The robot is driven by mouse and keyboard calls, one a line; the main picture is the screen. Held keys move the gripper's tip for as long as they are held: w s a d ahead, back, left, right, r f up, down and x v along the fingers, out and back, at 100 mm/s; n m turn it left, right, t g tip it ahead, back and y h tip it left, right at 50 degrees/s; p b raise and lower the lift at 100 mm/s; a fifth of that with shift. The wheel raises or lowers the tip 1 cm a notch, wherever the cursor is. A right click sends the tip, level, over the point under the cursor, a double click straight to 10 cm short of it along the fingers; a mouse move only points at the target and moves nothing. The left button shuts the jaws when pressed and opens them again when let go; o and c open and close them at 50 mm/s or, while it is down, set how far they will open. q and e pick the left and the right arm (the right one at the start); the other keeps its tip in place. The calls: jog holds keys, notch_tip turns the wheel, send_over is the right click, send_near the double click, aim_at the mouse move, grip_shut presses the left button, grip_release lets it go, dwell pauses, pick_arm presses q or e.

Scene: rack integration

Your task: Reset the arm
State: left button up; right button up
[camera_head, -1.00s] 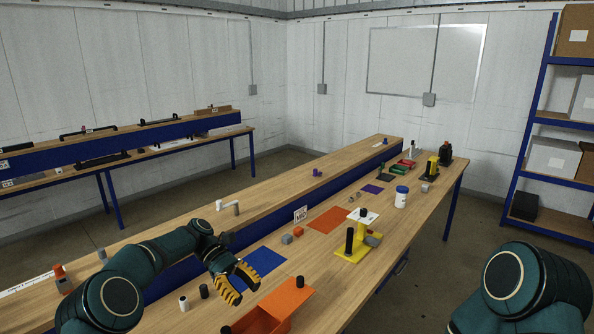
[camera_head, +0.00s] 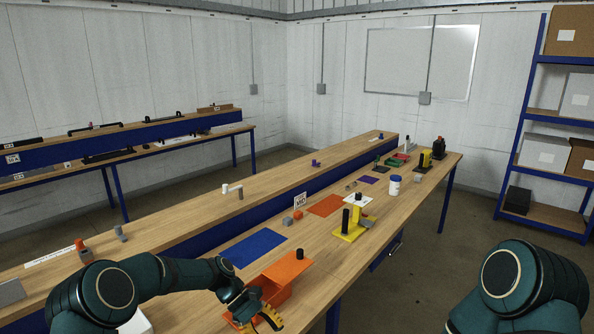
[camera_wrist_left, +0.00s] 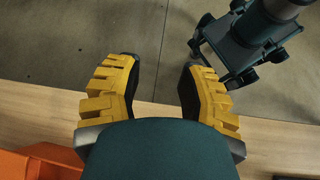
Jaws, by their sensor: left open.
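My left arm comes in from the left in the head view. Its gripper (camera_head: 262,322) is at the bottom, in front of the orange box (camera_head: 272,290) at the bench's near edge. In the left wrist view the yellow-padded fingers (camera_wrist_left: 158,95) are spread wide, with nothing between them but the bench edge and floor. The orange box (camera_wrist_left: 30,165) shows at the lower left there. My right arm shows only as a dark green link at the lower right of the head view; its gripper is out of frame.
The wooden bench (camera_head: 330,240) holds a blue mat (camera_head: 253,249), an orange mat (camera_head: 326,206), a yellow stand (camera_head: 350,229) and a white jar (camera_head: 394,186). A blue shelf rack (camera_head: 550,208) stands at the right. Open floor (camera_head: 425,250) lies between bench and rack.

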pick_arm(q)
jog(key=s+f+m+t+y+b, duration=0.3)
jog(key=s+f, duration=0.6)
jog(key=f, duration=0.6)
jog(key=s+a+f+m+t+y+b, duration=0.1)
jog(key=s+f+m+b, duration=0.1)
jog(key=s, duration=0.5)
jog(key=s+a+f+m+t+y+b, duration=0.1)
jog(key=s+a+f+m+t, duration=0.1)
jog(key=s, duration=0.5)
jog(key=shift+s+f+m+t+b, duration=0.15)
jog(key=shift+f+m+t+b, duration=0.2)
jog(key=shift+f, duration=0.4)
